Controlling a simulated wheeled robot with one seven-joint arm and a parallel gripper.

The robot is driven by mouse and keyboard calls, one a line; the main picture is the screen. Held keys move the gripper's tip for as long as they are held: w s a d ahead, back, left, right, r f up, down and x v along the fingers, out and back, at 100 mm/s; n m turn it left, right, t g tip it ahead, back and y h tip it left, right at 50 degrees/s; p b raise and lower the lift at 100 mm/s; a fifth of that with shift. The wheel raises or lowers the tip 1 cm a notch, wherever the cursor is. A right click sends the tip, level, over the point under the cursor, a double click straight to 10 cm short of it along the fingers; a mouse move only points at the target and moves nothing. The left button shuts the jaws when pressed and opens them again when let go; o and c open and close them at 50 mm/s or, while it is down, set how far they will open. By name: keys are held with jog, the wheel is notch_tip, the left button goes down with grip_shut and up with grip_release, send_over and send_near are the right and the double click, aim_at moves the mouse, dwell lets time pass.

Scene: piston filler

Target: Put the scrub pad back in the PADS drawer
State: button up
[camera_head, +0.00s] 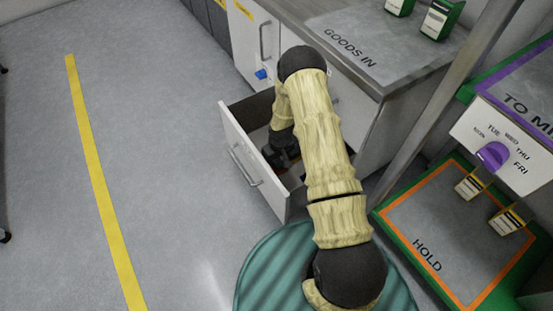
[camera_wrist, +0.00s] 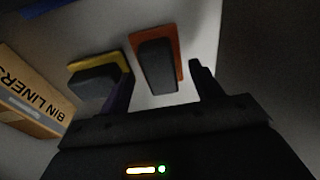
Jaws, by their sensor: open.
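An open drawer (camera_head: 247,164) with a white front and a bar handle sticks out of the cabinet under the grey counter; no PADS label is readable on it. My gripper (camera_head: 286,155) is down inside the drawer. In the wrist view my gripper (camera_wrist: 158,84) is open, fingers spread above the drawer floor. An orange pad with a dark block on it (camera_wrist: 155,62) lies ahead, between the fingertips in the picture. A yellow pad with a dark block (camera_wrist: 97,76) lies left of it, partly behind the left finger. I cannot tell which is the scrub pad, or any contact.
A BIN LINERS box (camera_wrist: 30,92) lies at the left of the wrist view. The drawer walls stand close around my gripper. The GOODS IN counter (camera_head: 365,35) is above and behind. A green HOLD tray (camera_head: 440,245) is at the right. Floor at left is clear.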

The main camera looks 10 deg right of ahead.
notch_tip(320, 180, up, 10)
jog(key=s+p, duration=0.1)
jog(key=p, duration=0.4)
jog(key=shift+d, duration=0.2)
notch_tip(320, 180, up, 18)
jog(key=m, duration=0.1)
send_over(279, 163)
jog(key=s, duration=0.5)
jog(key=s+a+r+m+t, duration=0.1)
jog(key=s+r+m, duration=0.1)
jog(key=s+r, duration=1.1)
jog(key=shift+s+a+r+m, duration=0.15)
jog(key=shift+s+r+m, duration=0.2)
jog(key=shift+s, duration=0.6)
